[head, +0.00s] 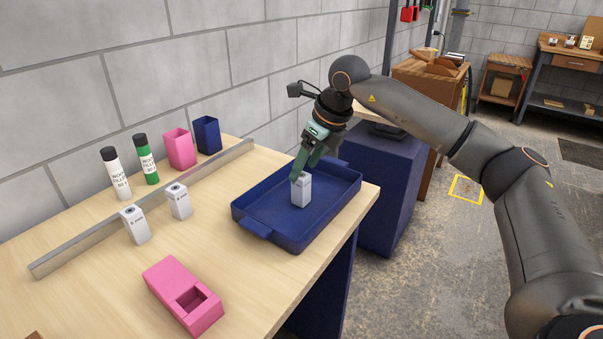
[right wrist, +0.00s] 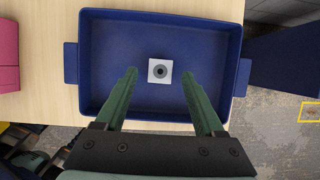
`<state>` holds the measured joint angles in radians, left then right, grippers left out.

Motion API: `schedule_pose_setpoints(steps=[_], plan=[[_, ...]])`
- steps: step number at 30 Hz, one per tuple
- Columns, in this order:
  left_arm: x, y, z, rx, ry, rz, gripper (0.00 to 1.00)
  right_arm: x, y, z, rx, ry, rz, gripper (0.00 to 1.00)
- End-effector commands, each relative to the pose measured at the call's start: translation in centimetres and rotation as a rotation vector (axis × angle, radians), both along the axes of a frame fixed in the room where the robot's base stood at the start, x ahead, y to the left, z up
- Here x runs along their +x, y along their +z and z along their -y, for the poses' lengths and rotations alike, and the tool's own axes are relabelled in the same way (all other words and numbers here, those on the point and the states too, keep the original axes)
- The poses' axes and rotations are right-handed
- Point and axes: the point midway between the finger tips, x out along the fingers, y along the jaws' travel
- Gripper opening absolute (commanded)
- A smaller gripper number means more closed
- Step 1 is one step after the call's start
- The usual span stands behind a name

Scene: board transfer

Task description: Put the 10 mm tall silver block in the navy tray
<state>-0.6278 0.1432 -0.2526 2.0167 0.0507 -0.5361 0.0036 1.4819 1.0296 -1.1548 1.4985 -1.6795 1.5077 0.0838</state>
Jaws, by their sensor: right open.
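A small silver-white block (head: 301,191) with a dark ring on its top stands upright inside the navy tray (head: 254,222). In the right wrist view the block (right wrist: 160,79) shows its top, with the tray's floor (right wrist: 110,40) around it. My right gripper (head: 307,166) is open above the block; in the wrist view its green fingers lie on either side, apart from it. Two similar blocks stand on the table, one at the front (head: 135,225) and one behind it (head: 179,202). Their labels are too small to read surely. My left gripper is out of view.
A metal rail (head: 150,207) runs along the table's back. Behind it stand a white bottle (head: 117,176), a green bottle (head: 147,160), a pink cup (head: 179,150) and a navy cup (head: 207,136). A pink box with an opening (head: 182,292) lies in front.

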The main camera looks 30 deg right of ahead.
Motion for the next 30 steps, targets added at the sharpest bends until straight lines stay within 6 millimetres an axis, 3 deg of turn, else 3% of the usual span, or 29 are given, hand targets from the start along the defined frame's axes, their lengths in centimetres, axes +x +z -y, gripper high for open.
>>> schedule_pose_setpoints(steps=[6, 12, 30], plan=[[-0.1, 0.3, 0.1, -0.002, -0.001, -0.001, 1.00, -1.7, 4.6, 0.7, 0.000, 0.000, 0.003, 0.71], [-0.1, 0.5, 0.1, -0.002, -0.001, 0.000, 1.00, -2.7, 6.9, 1.0, -0.001, 0.000, 0.000, 0.71], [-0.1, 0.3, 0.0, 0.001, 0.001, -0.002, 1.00, -3.0, 7.5, 1.1, 0.000, -0.001, 0.000, 0.71]])
